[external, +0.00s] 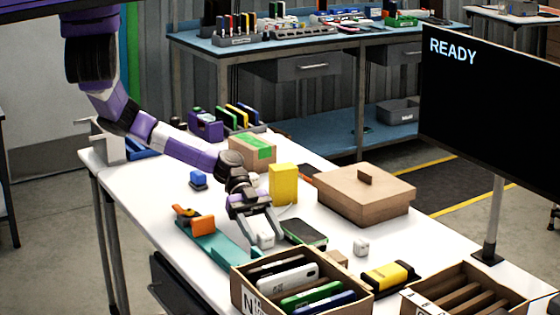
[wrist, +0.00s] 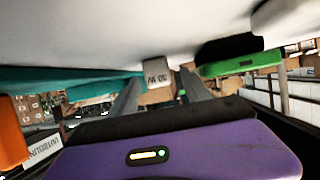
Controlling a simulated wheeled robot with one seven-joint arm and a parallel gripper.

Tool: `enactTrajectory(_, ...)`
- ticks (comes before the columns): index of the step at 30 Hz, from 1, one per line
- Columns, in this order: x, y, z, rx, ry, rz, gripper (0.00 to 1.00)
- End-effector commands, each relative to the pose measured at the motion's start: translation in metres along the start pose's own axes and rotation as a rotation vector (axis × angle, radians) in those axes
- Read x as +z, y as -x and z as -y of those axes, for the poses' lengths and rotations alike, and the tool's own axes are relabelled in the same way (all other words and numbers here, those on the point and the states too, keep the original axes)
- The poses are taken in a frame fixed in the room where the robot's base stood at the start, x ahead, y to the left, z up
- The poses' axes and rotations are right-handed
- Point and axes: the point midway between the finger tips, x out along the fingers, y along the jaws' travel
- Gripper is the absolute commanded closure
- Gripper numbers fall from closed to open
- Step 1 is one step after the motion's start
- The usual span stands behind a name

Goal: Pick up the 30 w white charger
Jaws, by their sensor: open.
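The white charger (wrist: 158,76), marked "30 W", shows in the wrist view between and beyond the two fingertips of my gripper (wrist: 160,94). In the external view the white charger (external: 264,239) is on the white table, and my gripper (external: 258,226) points down over it. My gripper is open, with one finger on each side of the charger. I cannot tell whether either finger touches it. The charger's upper part is partly hidden by the gripper in the external view.
A teal holder with an orange part (external: 216,238) lies close on the left. A dark device with a green edge (external: 304,233) lies close on the right.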

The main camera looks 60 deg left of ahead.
Motion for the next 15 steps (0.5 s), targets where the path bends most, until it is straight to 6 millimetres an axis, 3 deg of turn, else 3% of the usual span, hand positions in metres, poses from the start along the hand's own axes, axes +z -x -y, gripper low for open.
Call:
enactTrajectory(8,0.0004,-0.0032,0.0001,0.0,-0.001,0.001,0.44)
enactTrajectory(15,0.0003,-0.003,0.0,0.0,-0.001,0.0,0.91)
